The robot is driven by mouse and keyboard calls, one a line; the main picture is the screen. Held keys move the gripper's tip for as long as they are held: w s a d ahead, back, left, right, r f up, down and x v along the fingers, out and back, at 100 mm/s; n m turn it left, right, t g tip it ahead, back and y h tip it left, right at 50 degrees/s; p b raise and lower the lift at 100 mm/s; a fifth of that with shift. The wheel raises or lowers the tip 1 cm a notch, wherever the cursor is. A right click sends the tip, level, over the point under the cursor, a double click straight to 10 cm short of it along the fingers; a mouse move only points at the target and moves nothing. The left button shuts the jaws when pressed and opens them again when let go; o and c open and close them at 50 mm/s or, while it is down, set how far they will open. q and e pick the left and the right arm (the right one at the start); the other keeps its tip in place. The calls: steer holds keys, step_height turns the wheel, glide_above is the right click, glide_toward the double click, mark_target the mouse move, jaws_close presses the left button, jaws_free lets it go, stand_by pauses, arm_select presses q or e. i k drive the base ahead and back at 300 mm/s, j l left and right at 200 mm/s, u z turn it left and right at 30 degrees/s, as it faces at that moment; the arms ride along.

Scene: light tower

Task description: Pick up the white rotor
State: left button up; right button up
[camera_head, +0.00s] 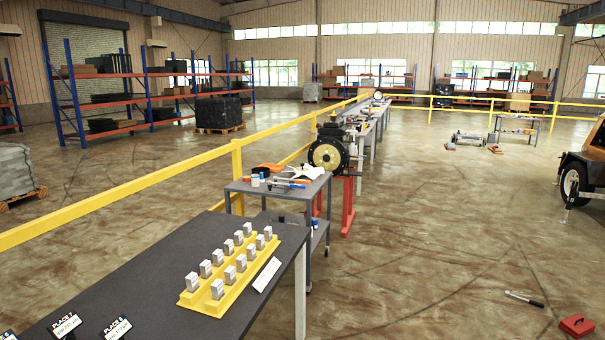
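No part that I can clearly identify as the white rotor shows. A small white object (308,171) lies among tools on the grey cart (240,187) in the middle of the view. It is too small to tell whether it is the rotor. Neither of my grippers is in view.
A dark table (150,262) fills the near left and holds a yellow rack (222,302) with several metal blocks. An engine (328,154) on a red stand is beyond the cart. A yellow railing (120,195) runs along the left. Open floor (430,250) lies to the right.

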mark_target(313, 173)
steer(key=i+l+z, duration=0.1)
steer(key=i+z, duration=0.2)
steer(key=i, duration=0.45)
steer(key=i+z, duration=0.1)
steer(key=i, duration=3.25)
steer(key=i+u, duration=0.15)
steer(key=i, duration=0.25)
steer(key=i+l+u, duration=0.2)
steer(key=i, duration=0.2)
steer(key=i+l+u, duration=0.15)
steer(key=i, duration=0.25)
steer(key=i+l+u, duration=0.15)
steer(key=i, duration=0.25)
steer(key=l, duration=0.1)
